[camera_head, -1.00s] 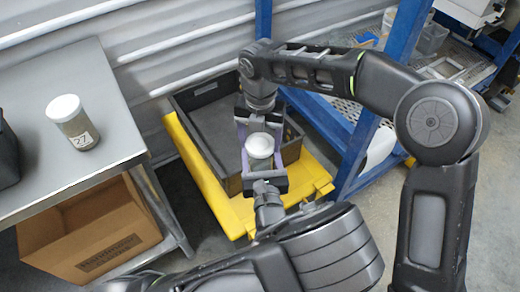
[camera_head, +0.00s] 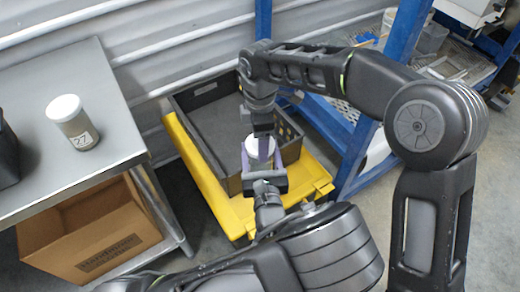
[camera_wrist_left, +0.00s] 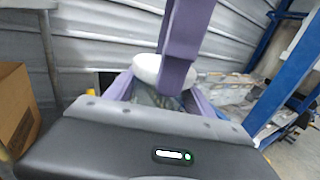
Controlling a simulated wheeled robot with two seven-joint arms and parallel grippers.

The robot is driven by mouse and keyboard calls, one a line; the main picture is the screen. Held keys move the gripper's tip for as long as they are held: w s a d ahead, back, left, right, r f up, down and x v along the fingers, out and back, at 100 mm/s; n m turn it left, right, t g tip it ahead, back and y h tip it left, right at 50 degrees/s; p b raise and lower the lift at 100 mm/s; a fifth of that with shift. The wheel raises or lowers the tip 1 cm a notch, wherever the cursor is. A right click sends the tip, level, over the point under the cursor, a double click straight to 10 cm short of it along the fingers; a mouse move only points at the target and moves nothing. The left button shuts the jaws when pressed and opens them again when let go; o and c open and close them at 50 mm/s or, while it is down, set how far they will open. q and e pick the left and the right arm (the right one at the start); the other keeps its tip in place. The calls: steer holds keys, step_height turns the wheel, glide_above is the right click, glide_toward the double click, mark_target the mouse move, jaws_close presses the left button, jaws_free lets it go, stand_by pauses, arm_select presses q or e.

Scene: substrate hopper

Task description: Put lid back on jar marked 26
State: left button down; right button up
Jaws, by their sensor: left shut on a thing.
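A jar (camera_wrist_left: 150,96) with a white lid (camera_head: 260,146) is in my left gripper (camera_head: 264,174), which is shut on it. The jar is mostly hidden and I cannot read its label. The lid is at the jar's top; I cannot tell whether it is seated. It also shows in the left wrist view (camera_wrist_left: 148,68). My right gripper (camera_head: 262,134) comes down from above, at the lid. One purple finger (camera_wrist_left: 178,65) crosses in front of the lid in the left wrist view. I cannot tell whether the right gripper grips the lid.
Another white-lidded jar (camera_head: 75,123), marked 27, stands on the metal bench (camera_head: 80,167) at left. A cardboard box (camera_head: 95,228) is under the bench. A grey crate (camera_head: 208,125) on a yellow base (camera_head: 232,208) lies below the grippers. A blue rack (camera_head: 350,155) stands at right.

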steer(key=m, duration=0.5)
steer(key=shift+m, duration=0.3)
steer(key=m, duration=0.3)
steer(key=shift+m, duration=0.4)
steer(key=o, duration=1.6)
steer(key=shift+c, duration=0.2)
steer(key=shift+r, duration=2.25)
